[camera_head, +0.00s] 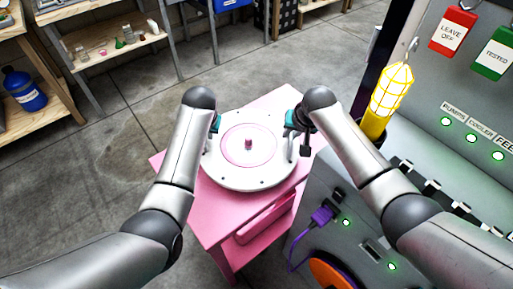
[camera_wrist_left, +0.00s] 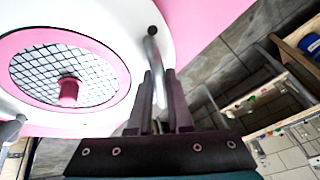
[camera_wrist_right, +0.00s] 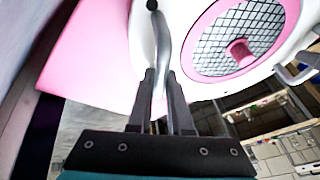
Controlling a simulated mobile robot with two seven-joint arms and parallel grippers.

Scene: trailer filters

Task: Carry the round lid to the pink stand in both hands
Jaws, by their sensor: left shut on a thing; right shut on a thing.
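The round lid (camera_head: 226,172) is white with a pink ring, a mesh centre and a pink knob (camera_head: 248,144). It looks level over the top of the pink stand (camera_head: 283,103); I cannot tell whether it touches. My left gripper (camera_wrist_left: 160,85) is shut on the metal handle at the lid's left side. My right gripper (camera_wrist_right: 160,83) is shut on the handle at its right side. Both wrist views show a handle bar running between the fingers. The lid hides much of the stand's top.
A grey panel (camera_head: 440,90) with green lights, tags and a yellow caged lamp (camera_head: 391,90) stands close on the right. A purple plug (camera_head: 322,214) sticks out near the stand. Wooden shelves (camera_head: 113,42) stand at the back left. The floor left of the stand is clear.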

